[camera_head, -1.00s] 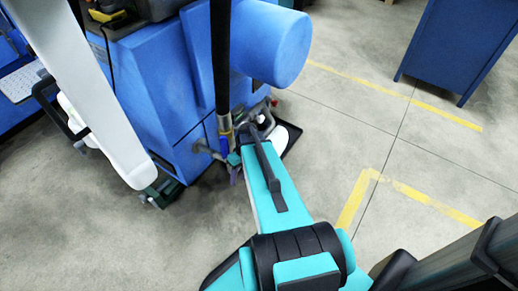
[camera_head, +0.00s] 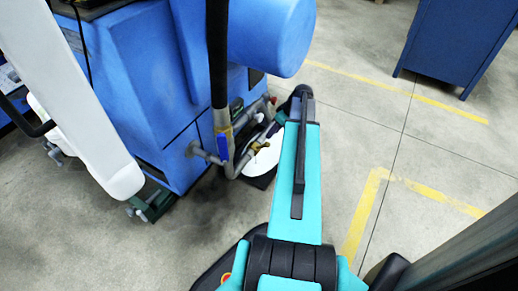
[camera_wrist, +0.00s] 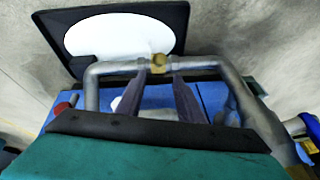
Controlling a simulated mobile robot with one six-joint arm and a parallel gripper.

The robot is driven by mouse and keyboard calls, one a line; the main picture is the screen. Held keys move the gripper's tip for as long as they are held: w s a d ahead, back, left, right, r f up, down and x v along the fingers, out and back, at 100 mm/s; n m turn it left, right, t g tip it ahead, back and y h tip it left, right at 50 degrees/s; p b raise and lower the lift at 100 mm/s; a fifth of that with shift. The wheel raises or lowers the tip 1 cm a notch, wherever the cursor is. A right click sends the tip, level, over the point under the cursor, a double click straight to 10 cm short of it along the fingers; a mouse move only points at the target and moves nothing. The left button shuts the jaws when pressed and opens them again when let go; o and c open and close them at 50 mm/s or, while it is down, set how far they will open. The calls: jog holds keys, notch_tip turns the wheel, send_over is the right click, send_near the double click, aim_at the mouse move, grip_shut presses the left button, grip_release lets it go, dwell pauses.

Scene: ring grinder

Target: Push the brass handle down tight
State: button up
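The brass handle (camera_wrist: 158,63) shows as a small brass piece on a grey metal pipe (camera_wrist: 110,68) in the wrist view. In the head view a small brass-coloured spot (camera_head: 262,147) shows by the pipework, too small to make out well. My gripper (camera_wrist: 157,72) has two dark fingers standing apart. Their tips reach the pipe, one on each side of the brass piece, with narrow gaps. I cannot tell whether they touch the pipe. In the head view my wrist hides part of the fingers.
A blue machine (camera_head: 135,85) stands at the left, with a thick dark vertical hose (camera_head: 217,60) and a blue valve lever (camera_head: 223,146). A white disc in a black tray (camera_wrist: 178,20) lies below the pipe. Open floor (camera_head: 340,130) lies to the right.

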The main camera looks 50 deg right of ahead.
aim_at(262, 146)
jog(key=shift+d, duration=0.2)
jog(key=b+x, duration=0.5)
jog(key=x, duration=0.8)
jog(key=shift+w+a+f, duration=0.1)
jog(key=shift+w+f, duration=0.05)
jog(key=shift+f, duration=0.2)
grip_shut()
